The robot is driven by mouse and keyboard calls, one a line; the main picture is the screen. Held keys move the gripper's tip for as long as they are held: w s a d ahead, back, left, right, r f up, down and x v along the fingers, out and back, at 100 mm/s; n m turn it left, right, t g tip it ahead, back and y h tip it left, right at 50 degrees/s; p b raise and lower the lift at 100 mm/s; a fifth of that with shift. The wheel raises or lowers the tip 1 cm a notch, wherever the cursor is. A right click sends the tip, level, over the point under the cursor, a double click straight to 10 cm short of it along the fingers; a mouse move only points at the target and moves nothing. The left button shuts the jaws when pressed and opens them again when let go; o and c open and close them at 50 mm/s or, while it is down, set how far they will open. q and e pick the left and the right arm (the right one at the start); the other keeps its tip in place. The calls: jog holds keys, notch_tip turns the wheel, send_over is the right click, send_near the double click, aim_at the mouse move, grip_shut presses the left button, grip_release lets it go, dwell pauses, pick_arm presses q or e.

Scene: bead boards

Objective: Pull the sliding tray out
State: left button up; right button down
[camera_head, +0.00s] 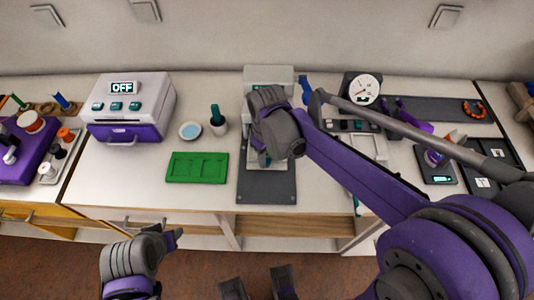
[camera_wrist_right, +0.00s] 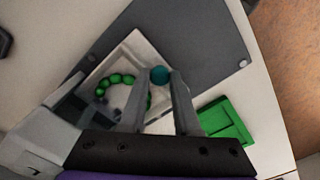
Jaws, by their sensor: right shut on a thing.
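The sliding tray (camera_wrist_right: 150,52) is pale and square, with a ring of green beads (camera_wrist_right: 115,79) in it. It has a teal knob (camera_wrist_right: 160,75). My right gripper (camera_wrist_right: 159,78) is shut on this knob. In the head view, the right gripper (camera_head: 262,157) reaches down over the tray and hides most of it. The pale machine (camera_head: 268,76) that houses the tray stands behind, on a dark grey mat (camera_head: 266,190).
A green board (camera_head: 197,168) lies left of the mat. A teal-handled item in a cup (camera_head: 218,122) and a small dish (camera_head: 190,131) stand behind it. A white and purple machine reading OFF (camera_head: 130,105) is further left. A dial gauge (camera_head: 364,89) stands at right.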

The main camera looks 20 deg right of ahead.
jog(key=s+a, duration=0.1)
jog(key=s, duration=0.2)
jog(key=s+a, duration=0.1)
jog(key=s, duration=0.2)
jog(key=s+p, duration=0.1)
jog(key=s, duration=0.2)
jog(key=shift+s+a, duration=0.25)
jog(key=shift+a, duration=0.15)
jog(key=shift+s, duration=0.3)
jog(key=c, duration=1)
grip_release()
jog(key=o, duration=0.4)
jog(key=shift+s+a, duration=0.1)
jog(key=shift+s, duration=0.05)
jog(key=shift+c, duration=0.2)
jog(key=shift+r, duration=0.2)
notch_tip(320, 180, up, 10)
jog(key=p, duration=0.1)
jog(key=shift+r, duration=0.2)
